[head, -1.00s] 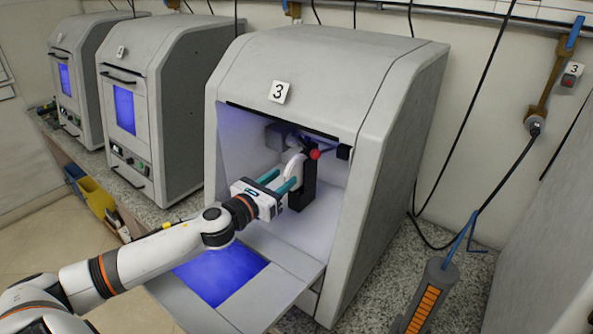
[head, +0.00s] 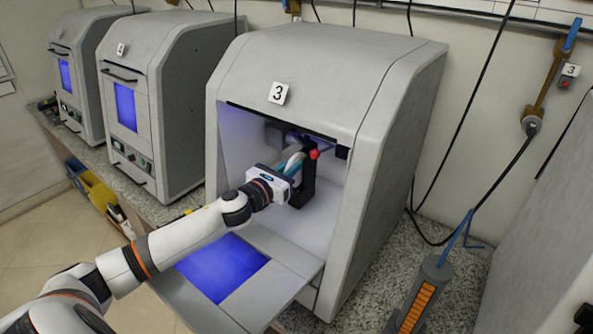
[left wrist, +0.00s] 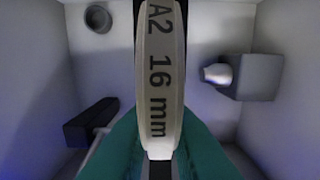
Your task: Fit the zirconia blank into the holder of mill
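The zirconia blank (head: 289,160) is a pale disc standing on edge inside the open mill (head: 384,120) marked 3. Its rim (left wrist: 160,75) reads "A2 16 mm" in the left wrist view. My left gripper (head: 296,163) reaches into the chamber. Its teal fingers (left wrist: 160,150) lie along both faces of the blank with no gap showing, so it looks shut on it. The dark upright holder (head: 307,184) is right at the blank, with a red knob (head: 313,154) at its top. The blank's seating in the holder is hidden. My right gripper is not seen.
The mill's door (head: 285,290) is folded down in front under my left arm. A grey spindle block (left wrist: 250,77) juts from the chamber wall. Two more closed mills (head: 165,80) stand at the left. A grey holder with an orange strip (head: 420,300) is at the right.

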